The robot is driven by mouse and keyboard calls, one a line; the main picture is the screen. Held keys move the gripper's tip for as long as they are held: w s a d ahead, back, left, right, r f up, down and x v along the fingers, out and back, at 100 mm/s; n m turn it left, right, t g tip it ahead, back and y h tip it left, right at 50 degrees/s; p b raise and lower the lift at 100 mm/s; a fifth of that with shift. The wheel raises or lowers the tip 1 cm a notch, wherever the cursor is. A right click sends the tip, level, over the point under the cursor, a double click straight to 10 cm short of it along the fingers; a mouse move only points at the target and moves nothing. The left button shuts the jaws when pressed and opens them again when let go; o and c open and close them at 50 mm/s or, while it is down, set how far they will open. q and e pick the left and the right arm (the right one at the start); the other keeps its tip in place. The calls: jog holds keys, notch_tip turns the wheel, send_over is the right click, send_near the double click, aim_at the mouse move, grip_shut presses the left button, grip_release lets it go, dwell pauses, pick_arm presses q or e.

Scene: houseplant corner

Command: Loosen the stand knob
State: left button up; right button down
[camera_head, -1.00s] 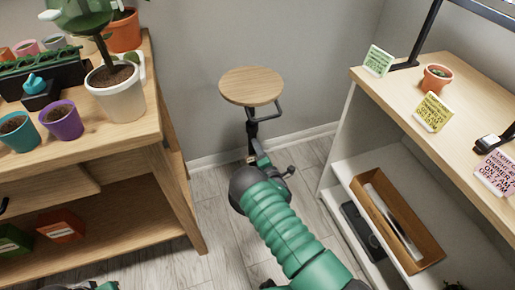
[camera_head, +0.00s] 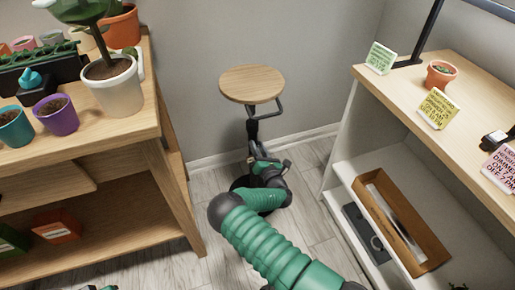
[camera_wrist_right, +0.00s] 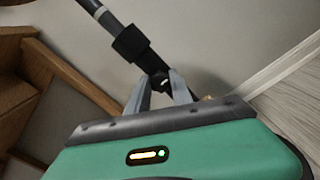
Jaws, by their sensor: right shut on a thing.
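The stand has a round wooden top (camera_head: 252,84) and a dark post (camera_head: 252,130), and it stands on the floor between the two furniture pieces. In the right wrist view its tilted post (camera_wrist_right: 97,12) carries a black collar (camera_wrist_right: 130,44). My right gripper (camera_head: 256,153) is at the post, below the top, in the head view. In the right wrist view the grey fingers of this gripper (camera_wrist_right: 160,82) are closed on the dark stand knob just below the collar. The knob is mostly hidden by the fingers.
A wooden bench (camera_head: 100,140) with pots stands left of the stand. A white-sided shelf unit (camera_head: 342,140) with a wooden top stands to the right, with an open box (camera_head: 428,254) on its lower shelf. The grey wall is close behind.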

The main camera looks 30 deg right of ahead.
jog(key=shift+a+f, duration=0.15)
jog(key=shift+f, duration=0.15)
jog(key=c, duration=1.1)
grip_release()
jog(key=shift+c, duration=0.2)
jog(key=shift+r, duration=0.15)
jog(key=shift+s, duration=0.1)
jog(key=p+v, duration=0.6)
jog(key=v, duration=1)
jog(key=shift+s, duration=0.3)
